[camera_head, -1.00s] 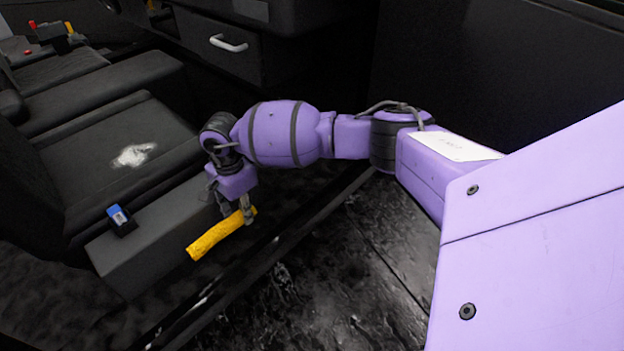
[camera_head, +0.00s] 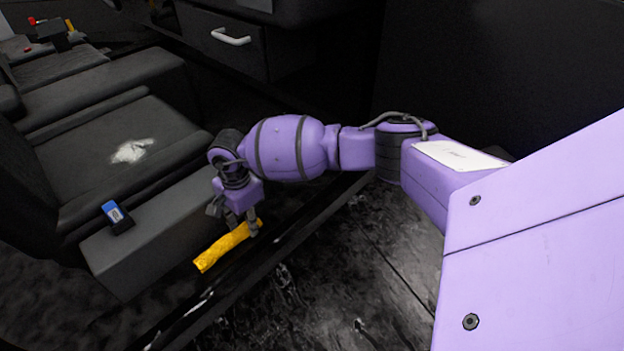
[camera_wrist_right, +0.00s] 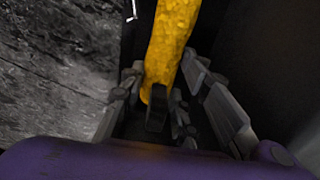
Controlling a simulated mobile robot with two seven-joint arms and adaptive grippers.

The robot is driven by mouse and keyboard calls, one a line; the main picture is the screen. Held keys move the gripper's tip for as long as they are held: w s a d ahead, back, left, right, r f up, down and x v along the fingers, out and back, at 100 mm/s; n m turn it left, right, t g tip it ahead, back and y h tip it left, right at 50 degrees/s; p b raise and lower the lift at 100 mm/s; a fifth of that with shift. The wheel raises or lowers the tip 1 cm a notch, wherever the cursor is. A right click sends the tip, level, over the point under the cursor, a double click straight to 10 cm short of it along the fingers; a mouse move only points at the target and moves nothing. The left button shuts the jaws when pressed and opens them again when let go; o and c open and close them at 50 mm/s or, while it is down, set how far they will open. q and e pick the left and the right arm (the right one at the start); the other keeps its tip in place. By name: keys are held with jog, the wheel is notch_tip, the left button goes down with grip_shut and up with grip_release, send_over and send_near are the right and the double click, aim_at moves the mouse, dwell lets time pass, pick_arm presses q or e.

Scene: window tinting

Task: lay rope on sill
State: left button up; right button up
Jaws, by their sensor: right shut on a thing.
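The yellow rope (camera_head: 221,250) is a short, thick, rough-surfaced roll. My right gripper (camera_head: 243,227) is shut on it near its right end, and the rope's free end points down and left. The rope also fills the top middle of the right wrist view (camera_wrist_right: 173,45), between the fingers (camera_wrist_right: 158,105). The dark sill (camera_head: 301,226) runs diagonally along the floor's edge, beside and below the rope. I cannot tell whether the rope touches it. My left gripper is not in view.
A grey box-like ledge (camera_head: 150,245) with a small blue-and-black item (camera_head: 117,217) stands left of the gripper. Behind it is a dark seat (camera_head: 85,180) with a white patch (camera_head: 133,151). Dark, scuffed floor (camera_head: 335,290) lies right of the sill.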

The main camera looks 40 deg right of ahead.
jog(key=shift+w+f, duration=0.1)
jog(key=shift+f, duration=0.15)
jog(key=o, duration=1.3)
notch_tip(320, 180, up, 12)
jog(key=shift+a+f, duration=0.1)
